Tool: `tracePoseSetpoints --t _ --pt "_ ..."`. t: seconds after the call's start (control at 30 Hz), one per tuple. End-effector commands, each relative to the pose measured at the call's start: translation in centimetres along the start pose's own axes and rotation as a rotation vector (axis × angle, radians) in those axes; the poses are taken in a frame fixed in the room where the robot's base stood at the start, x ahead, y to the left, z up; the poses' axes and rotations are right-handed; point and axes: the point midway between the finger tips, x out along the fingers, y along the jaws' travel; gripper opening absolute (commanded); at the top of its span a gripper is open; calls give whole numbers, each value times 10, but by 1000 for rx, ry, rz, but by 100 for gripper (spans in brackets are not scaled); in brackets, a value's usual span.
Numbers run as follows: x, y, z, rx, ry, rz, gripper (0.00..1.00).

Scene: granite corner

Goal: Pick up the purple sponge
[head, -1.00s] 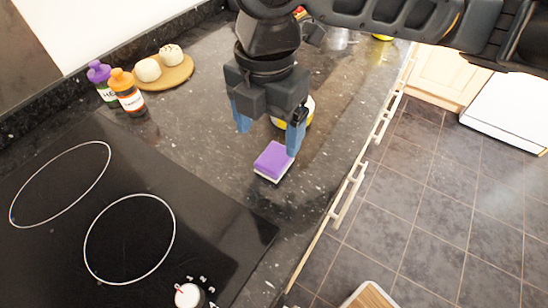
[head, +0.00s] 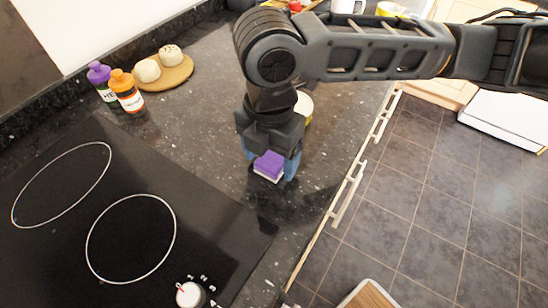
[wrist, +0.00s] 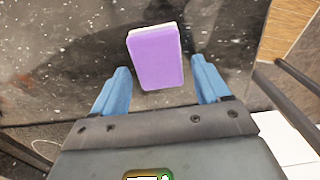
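The purple sponge (head: 269,165) with a pale underside lies on the dark speckled granite counter, right of the hob. In the wrist view the sponge (wrist: 156,58) lies ahead of and partly between the two blue fingertips, with a gap on both sides. My gripper (head: 270,167) is low over the counter, its fingers spread to either side of the sponge. It is open in the wrist view (wrist: 161,85) and holds nothing. The gripper body hides the far part of the sponge in the head view.
The black hob (head: 130,225) with a white-topped knob is to the left. An orange-capped bottle (head: 127,92) and a purple-capped bottle (head: 101,82) stand behind it, near a round wooden board (head: 172,78) with two pale round items. A yellow-and-white container (head: 304,106) stands just behind my gripper.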

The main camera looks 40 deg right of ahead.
Motion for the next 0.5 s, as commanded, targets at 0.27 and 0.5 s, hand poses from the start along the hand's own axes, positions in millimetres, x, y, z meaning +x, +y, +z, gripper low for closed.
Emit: tracePoseSetpoints --t 0.27,0.5 --pt "0 0 0 0 0 0 48" --pt "0 0 0 0 0 0 26"
